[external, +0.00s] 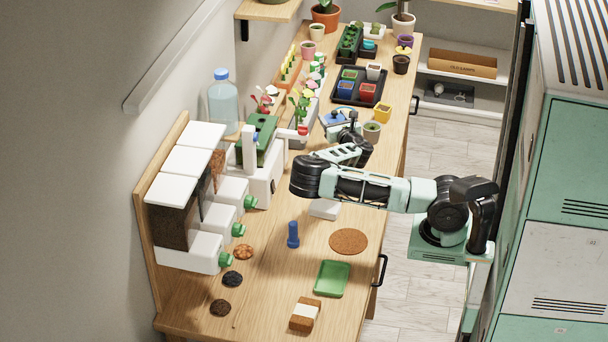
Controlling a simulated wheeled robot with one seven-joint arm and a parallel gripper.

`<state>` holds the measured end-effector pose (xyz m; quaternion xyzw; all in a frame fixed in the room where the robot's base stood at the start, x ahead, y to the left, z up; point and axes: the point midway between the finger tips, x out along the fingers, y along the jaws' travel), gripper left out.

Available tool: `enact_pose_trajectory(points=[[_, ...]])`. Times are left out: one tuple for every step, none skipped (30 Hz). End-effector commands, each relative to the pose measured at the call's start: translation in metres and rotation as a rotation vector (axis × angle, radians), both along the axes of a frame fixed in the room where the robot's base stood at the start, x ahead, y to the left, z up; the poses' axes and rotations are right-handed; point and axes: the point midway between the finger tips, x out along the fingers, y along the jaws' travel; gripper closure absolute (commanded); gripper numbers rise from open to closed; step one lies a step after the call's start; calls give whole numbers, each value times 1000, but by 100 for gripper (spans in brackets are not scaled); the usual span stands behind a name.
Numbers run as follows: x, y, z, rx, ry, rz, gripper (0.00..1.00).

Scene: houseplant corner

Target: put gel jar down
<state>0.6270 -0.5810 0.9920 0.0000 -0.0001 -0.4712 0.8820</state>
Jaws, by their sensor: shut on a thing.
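My gripper (352,122) is over the back half of the wooden bench, beyond my bent elbow. It is small in the external view and partly hidden by my own wrist. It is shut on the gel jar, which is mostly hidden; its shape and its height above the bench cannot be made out. A small blue item (334,118) shows just left of the gripper; whether it touches the gripper is unclear.
A grey pot (372,131) and a yellow pot (383,113) stand close right of the gripper. A black tray (375,98) with small pots is behind. White dispensers (190,252) line the left.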

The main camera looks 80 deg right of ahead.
Motion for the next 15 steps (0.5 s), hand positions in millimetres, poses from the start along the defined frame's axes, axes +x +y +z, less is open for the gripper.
enact_pose_trajectory(points=[[0,0,9,-2,-4,0,73],[1,0,13,-2,-4,0,73],[0,0,20,-4,-4,0,73],[0,0,27,-4,-4,0,73],[0,0,34,-3,-4,0,73],[0,0,46,-4,-6,0,73],[0,0,55,-5,-6,0,73],[0,0,65,-4,-7,0,73],[0,1,79,-4,-8,-1,73],[0,1,87,-4,-7,1,73],[0,0,97,-4,-7,1,73],[0,0,109,-3,-8,0,73],[0,0,117,-3,-7,0,73],[0,0,125,-3,-7,1,73],[0,1,134,-2,-5,1,73]])
